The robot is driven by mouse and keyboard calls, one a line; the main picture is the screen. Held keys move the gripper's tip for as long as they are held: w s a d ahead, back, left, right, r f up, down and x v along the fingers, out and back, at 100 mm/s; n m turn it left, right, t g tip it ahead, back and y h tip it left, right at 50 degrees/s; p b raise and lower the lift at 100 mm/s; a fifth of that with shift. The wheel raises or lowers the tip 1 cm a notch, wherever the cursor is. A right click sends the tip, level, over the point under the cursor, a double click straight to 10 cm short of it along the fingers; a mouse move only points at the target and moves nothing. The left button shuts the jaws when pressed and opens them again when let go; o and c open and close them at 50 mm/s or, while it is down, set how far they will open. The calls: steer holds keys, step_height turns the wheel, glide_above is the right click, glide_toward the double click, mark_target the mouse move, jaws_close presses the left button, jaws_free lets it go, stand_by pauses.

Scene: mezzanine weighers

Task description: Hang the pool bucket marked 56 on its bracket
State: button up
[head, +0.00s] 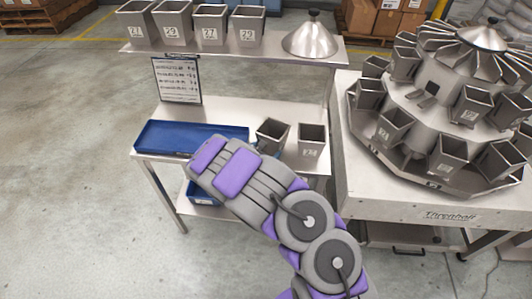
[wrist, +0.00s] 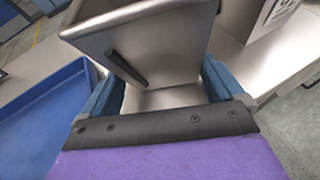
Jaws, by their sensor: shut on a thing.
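My gripper (wrist: 165,92) has its two blue fingers on either side of a grey metal bucket (wrist: 150,45) with a dark bar on its near face. The multi-head weigher (head: 440,110) at right carries rings of numbered buckets. A small dark fitting (head: 428,91) shows on its body in a gap between buckets; it may be a bare bracket.
Another numbered bucket (head: 312,139) stands on the bench close to the right of the held one. A blue tray (head: 180,137) lies to the left. Several numbered buckets and a metal cone (head: 312,42) stand on the upper shelf (head: 240,47). The floor at left is clear.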

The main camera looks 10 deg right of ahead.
steer(key=shift+d+f, duration=0.15)
steer(key=shift+d, duration=0.7)
steer(key=o, duration=1.1)
steer(key=shift+d, duration=0.1)
steer(key=shift+c, duration=0.2)
steer(key=shift+a, duration=0.5)
steer(key=p+v, duration=0.2)
steer(key=v, duration=1)
